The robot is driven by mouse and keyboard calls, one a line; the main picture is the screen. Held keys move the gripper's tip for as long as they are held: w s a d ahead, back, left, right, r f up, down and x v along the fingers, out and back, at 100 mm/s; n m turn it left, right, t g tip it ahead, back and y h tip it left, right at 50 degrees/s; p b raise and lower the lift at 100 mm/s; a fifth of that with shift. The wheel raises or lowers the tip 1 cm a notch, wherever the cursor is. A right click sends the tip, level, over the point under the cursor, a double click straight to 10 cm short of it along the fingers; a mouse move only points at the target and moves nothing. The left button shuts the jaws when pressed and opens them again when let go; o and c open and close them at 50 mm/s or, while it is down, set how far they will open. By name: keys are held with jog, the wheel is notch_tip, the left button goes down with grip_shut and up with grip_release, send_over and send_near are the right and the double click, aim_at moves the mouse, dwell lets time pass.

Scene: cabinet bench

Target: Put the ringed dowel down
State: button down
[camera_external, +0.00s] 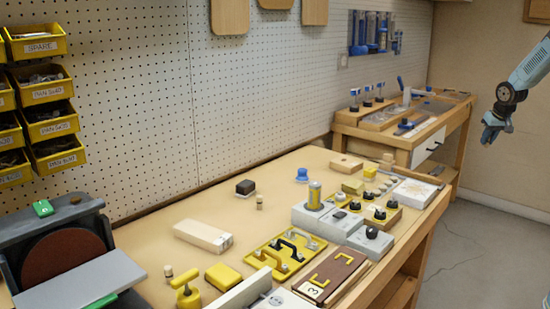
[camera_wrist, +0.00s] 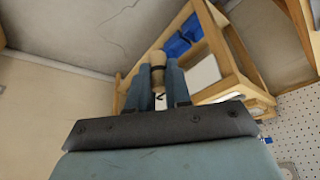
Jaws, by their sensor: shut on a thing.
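The ringed dowel (camera_wrist: 157,58) is a short pale wooden piece with a dark band, seen in the wrist view. My gripper (camera_wrist: 157,85) is shut on it, with one blue-grey finger on each side. In the external view my gripper (camera_external: 489,134) hangs at the far right, in the air, apart from the benches. The dowel cannot be made out there. Similar small pale pegs stand on the near bench, one near the middle (camera_external: 259,202) and one near the front (camera_external: 168,271).
A second bench (camera_external: 400,141) with tools stands behind, against the pegboard.

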notch_tip(320, 180, up, 7)
jog(key=shift+f, duration=0.2)
jog(key=s+a+n+y, duration=0.1)
jog(key=s+a+n, duration=0.1)
jog(key=a, duration=1.4)
jog(key=s+a+n+y, duration=0.1)
jog(key=s+a+n, duration=0.1)
jog(key=a, duration=1.5)
jog(key=s+a+n, duration=0.1)
jog(key=s+a, duration=0.8)
jog(key=a, duration=0.3)
jog(key=s+a+n, duration=0.2)
jog(key=s+a, duration=0.7)
jog(key=a, duration=0.2)
jog(key=shift+g+y, duration=0.3)
jog(key=w+a+f, duration=0.3)
jog(key=f, duration=0.2)
jog(key=w+a+f, duration=0.2)
jog(key=a+f, duration=0.2)
jog(key=w+a+f, duration=0.3)
jog(key=a+f, duration=0.1)
jog(key=f, duration=0.1)
jog(key=shift+w+f, duration=0.35)
jog(key=shift+w+a+f, duration=0.2)
jog(key=shift+f, duration=1.6)
